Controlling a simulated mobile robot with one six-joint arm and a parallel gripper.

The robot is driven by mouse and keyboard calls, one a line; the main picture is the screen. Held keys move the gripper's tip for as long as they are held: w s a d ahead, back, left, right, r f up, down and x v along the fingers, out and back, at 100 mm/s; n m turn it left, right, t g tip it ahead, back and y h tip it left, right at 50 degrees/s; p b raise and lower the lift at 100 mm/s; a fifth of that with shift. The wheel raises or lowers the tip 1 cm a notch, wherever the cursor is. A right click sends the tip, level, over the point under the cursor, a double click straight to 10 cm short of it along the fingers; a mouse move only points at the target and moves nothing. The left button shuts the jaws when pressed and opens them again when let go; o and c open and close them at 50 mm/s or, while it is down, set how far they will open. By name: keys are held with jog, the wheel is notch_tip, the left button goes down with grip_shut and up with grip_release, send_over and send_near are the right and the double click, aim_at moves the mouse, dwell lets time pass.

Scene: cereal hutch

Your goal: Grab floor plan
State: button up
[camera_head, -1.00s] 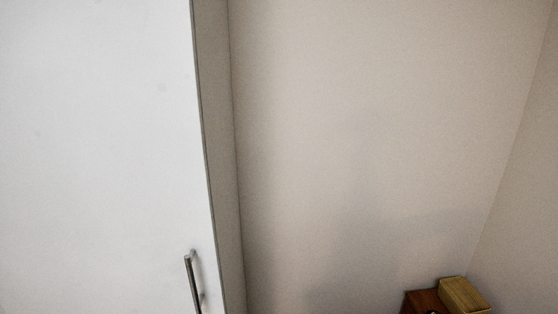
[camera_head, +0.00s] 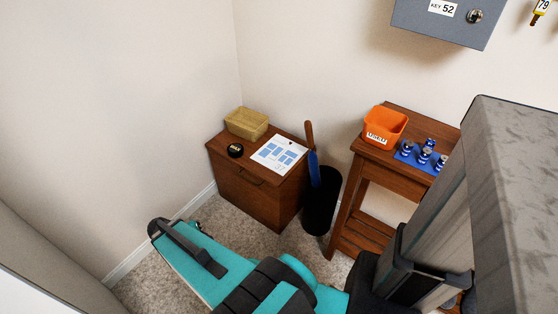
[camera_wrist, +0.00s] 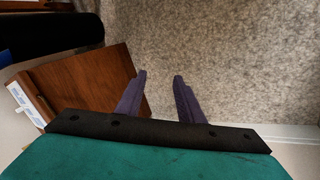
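The floor plan is a white sheet (camera_head: 279,154) with blue shapes. It lies on top of a brown wooden cabinet (camera_head: 252,200) in the corner, at its right side. A strip of the sheet also shows at the left edge of the wrist view (camera_wrist: 25,103). My gripper (camera_wrist: 160,76) is open and empty in the wrist view, its two purple fingers apart over carpet beside the cabinet. In the head view my teal arm is low in front of the cabinet, and the fingers cannot be made out.
A yellowish box (camera_head: 246,123) and a small black round item (camera_head: 235,150) share the cabinet top. A black bin (camera_head: 321,202) with a blue item stands right of it. A wooden table (camera_head: 372,151) holds an orange bin (camera_head: 385,127). A grey key box (camera_head: 446,20) hangs above.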

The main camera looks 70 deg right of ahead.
aim_at(278, 154)
jog(key=d+r+m+h+b, duration=0.2)
jog(key=d+r+m+b, duration=0.1)
jog(key=d, duration=0.8)
jog(key=s+d+r+m+h+b, duration=0.1)
jog(key=d+r+m+h+b, duration=0.1)
jog(key=d, duration=0.9)
jog(key=s+d+r+m+h+b, duration=0.1)
jog(key=d+r+m+b, duration=0.3)
jog(key=d, duration=0.7)
jog(key=shift+s+d+r+m+h+b, duration=0.25)
jog(key=shift+m+h+b, duration=0.15)
jog(key=shift+h+b, duration=0.55)
jog(key=s+d+r+m+b, duration=0.1)
jog(key=s+d, duration=0.1)
jog(key=s+d+r+m+h+b, duration=0.1)
jog(key=s+d, duration=0.1)
jog(key=d, duration=0.1)
jog(key=s+d+r+g+b, duration=0.1)
jog(key=s+d+r+b, duration=0.1)
jog(key=d, duration=0.1)
jog(key=shift+s+d+m, duration=0.1)
jog(key=shift+s+m, duration=0.2)
jog(key=shift+m, duration=0.1)
jog(key=shift+s+d+r+h, duration=0.15)
jog(key=shift+s+r+h, duration=0.05)
jog(key=shift+h, duration=0.05)
jog(key=shift+d, duration=0.15)
